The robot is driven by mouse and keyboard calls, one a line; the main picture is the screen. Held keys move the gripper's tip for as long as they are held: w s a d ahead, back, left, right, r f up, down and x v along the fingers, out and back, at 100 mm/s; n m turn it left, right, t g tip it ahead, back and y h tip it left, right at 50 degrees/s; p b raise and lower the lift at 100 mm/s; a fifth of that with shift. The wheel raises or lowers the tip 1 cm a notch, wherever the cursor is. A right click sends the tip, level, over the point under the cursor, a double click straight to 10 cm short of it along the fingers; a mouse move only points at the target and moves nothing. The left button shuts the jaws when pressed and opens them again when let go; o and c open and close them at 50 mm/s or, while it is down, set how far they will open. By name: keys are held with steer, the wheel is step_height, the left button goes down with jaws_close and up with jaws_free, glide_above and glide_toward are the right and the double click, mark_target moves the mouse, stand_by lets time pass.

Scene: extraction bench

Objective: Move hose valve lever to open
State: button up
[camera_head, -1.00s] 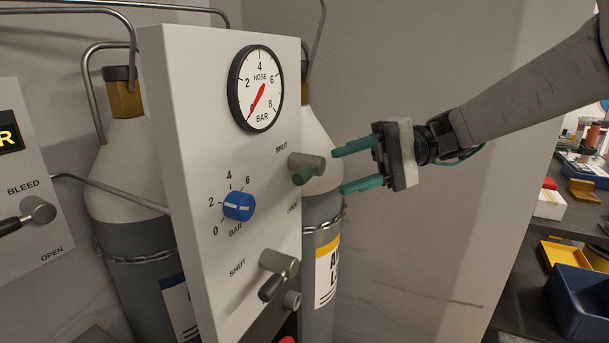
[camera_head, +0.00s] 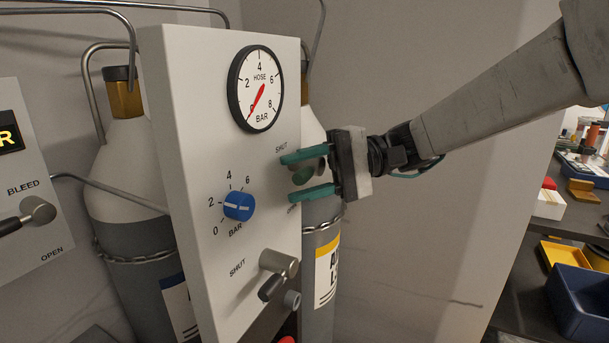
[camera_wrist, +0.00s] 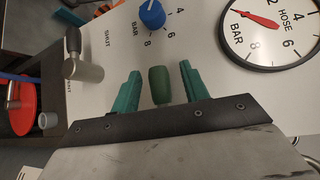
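A lever with a green grip (camera_head: 302,176) sticks out of the grey panel (camera_head: 190,130) below the HOSE gauge (camera_head: 262,78), between the words SHUT and OPEN. The word OPEN is partly hidden by my gripper. My gripper (camera_head: 290,179) is open, with one green finger above the grip and one below. In the wrist view the green grip (camera_wrist: 160,86) stands between the two fingers with a gap on each side. The gauge needle points near 0. No label on the lever itself is readable.
A blue BAR knob (camera_head: 239,207) is left of my gripper. A second lever, with a black handle (camera_head: 271,287), is below, near another SHUT. Gas bottles (camera_head: 321,225) stand behind the panel. A shelf with trays (camera_head: 580,300) is at right.

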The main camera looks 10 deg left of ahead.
steer(key=c, duration=0.9)
steer(key=shift+f+n+t+h, duration=0.7)
steer(key=shift+n+t+h, duration=0.2)
steer(key=shift+n+h, duration=0.1)
steer(key=w+f+n+t+h, duration=0.1)
steer(key=n+t, duration=0.1)
steer(key=t, duration=0.1)
steer(key=w+d+f+n+t+h, duration=0.1)
steer(key=w+n+t+h, duration=0.1)
steer(key=t, duration=0.1)
steer(key=w+f+n+t+h, duration=0.1)
steer(key=n+t+h, duration=0.1)
steer(key=t, duration=0.2)
steer(key=shift+w+d+f, duration=0.15)
steer(key=shift+d+f, duration=0.05)
steer(key=shift+d, duration=0.1)
